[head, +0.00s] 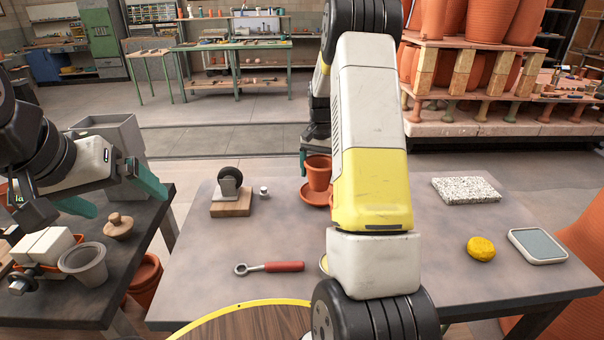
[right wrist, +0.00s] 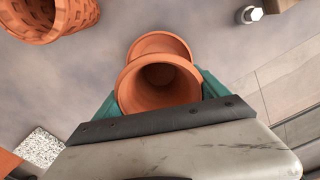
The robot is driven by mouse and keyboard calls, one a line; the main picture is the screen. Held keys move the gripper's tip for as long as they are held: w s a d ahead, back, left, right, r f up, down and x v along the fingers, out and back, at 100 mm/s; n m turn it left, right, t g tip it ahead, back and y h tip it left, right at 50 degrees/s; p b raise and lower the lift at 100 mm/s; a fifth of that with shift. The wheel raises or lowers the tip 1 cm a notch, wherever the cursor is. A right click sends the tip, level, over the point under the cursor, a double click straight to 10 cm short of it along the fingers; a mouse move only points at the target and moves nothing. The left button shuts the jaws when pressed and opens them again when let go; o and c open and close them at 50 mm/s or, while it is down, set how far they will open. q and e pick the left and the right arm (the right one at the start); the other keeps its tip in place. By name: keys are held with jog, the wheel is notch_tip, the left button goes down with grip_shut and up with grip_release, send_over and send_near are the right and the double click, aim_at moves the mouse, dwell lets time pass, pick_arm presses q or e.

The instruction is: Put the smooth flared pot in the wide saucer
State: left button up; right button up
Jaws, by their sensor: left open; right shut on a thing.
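The smooth flared pot (head: 318,172) is plain terracotta. My right gripper (head: 304,158) is shut on it, and the right wrist view shows the pot's open mouth (right wrist: 160,82) between the teal fingers. A terracotta saucer (head: 315,197) lies on the grey table just below the pot in the head view. My right arm hides part of both. I cannot tell whether the pot touches the saucer. In the right wrist view a terracotta ring (right wrist: 160,42) shows just beyond the pot's mouth. My left gripper (head: 110,193) is open and empty above the dark side table.
A textured terracotta pot (right wrist: 50,18) stands nearby, hidden by my arm in the head view. A wheel tool on a wooden block (head: 230,207), a small metal weight (head: 264,192), a red-handled tool (head: 284,267), a speckled slab (head: 466,190) and a yellow sponge (head: 481,248) lie around the table.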

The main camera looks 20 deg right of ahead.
aim_at(319, 181)
jog(key=shift+f, duration=1.75)
jog(key=shift+f, duration=0.1)
jog(key=o, duration=1.6)
